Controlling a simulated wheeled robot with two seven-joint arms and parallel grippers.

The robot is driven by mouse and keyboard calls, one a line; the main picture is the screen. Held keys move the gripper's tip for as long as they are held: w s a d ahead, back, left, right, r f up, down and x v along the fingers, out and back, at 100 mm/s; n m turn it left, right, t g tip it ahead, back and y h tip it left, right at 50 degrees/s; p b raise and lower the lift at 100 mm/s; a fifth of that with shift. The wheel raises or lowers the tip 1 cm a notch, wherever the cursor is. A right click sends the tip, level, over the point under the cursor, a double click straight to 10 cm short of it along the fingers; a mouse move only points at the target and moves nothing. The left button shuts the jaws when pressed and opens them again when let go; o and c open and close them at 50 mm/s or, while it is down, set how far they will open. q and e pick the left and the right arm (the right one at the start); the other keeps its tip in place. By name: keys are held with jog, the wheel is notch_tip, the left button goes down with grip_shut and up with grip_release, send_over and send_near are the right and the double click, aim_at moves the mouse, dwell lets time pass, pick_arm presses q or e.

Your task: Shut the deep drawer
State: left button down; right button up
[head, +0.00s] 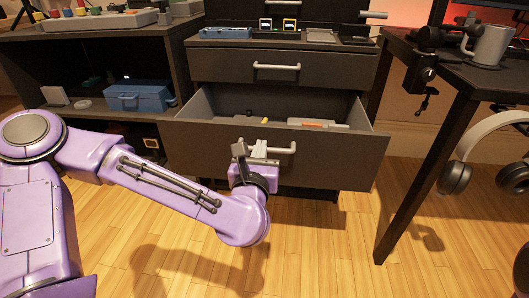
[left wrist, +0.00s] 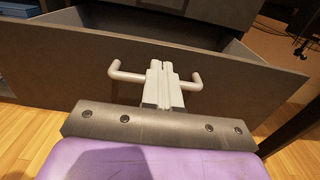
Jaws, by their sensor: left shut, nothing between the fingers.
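The deep drawer (head: 340,159) is the lower drawer of the dark cabinet. It stands pulled out, with several items lying inside it. Its pale bar handle (head: 287,150) is on the front panel. My left gripper (head: 258,148) is shut and empty at the drawer front, at the left part of the handle. In the left wrist view the drawer front (left wrist: 250,83) fills the middle, and the closed fingers (left wrist: 164,75) point at it between the two ends of the handle (left wrist: 125,75). I cannot tell whether the fingers touch the panel. My right gripper is not in view.
A shallower drawer (head: 330,67) above is closed. A shelf unit with a blue toolbox (head: 138,98) stands at the left. A desk leg (head: 425,180) and headphones (head: 490,150) are at the right. The wooden floor in front is clear.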

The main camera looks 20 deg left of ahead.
aim_at(266, 128)
pick_arm(q)
jog(key=x, duration=0.5)
jog(key=shift+f+b, duration=0.1)
jog(key=shift+b, duration=0.3)
jog(key=shift+w+a, duration=0.15)
jog(key=shift+w, duration=0.5)
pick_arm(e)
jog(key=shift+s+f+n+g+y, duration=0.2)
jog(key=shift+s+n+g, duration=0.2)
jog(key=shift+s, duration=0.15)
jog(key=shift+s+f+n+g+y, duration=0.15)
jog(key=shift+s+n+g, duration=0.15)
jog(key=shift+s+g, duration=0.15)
